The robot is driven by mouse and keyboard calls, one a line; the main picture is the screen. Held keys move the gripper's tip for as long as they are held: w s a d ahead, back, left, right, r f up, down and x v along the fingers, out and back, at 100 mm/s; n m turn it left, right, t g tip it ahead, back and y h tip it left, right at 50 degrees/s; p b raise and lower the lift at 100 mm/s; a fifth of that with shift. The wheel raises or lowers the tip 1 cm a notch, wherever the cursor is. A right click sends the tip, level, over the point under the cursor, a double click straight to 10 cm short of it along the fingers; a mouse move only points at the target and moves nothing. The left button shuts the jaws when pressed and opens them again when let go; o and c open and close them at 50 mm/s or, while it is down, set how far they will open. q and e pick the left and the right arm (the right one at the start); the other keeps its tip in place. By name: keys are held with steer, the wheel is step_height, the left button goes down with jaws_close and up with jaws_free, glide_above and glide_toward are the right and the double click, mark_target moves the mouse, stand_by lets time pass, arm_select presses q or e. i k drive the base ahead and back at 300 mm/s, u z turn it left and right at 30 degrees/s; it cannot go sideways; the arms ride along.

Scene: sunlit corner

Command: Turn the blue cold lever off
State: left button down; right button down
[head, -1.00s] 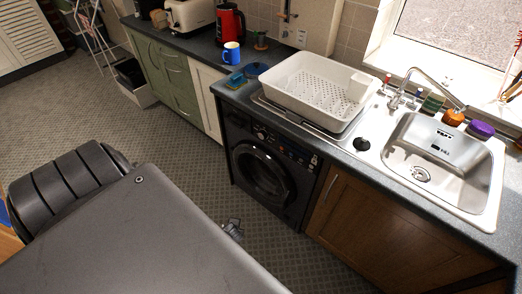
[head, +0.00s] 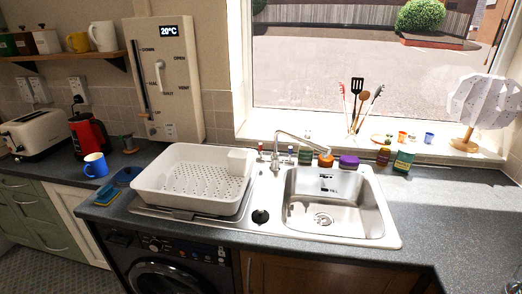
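The chrome tap (head: 275,152) stands behind the steel sink (head: 335,229), its spout reaching over the basin to the right. A small lever with a blue mark (head: 290,150) is on the tap's right side. A lever with a red mark (head: 261,147) is on its left. Both are too small to tell how far they are turned. I cannot make out running water in the basin. Neither of my grippers can be made out in the head view.
A white dish rack (head: 194,205) stands left of the sink. An orange-topped bottle (head: 326,158) and purple sponge (head: 349,161) are close right of the tap. The worktop right of the sink (head: 445,210) is mostly clear.

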mark_target(289, 161)
steer(key=u, duration=0.1)
steer(key=i, duration=0.85)
steer(key=z, duration=0.45)
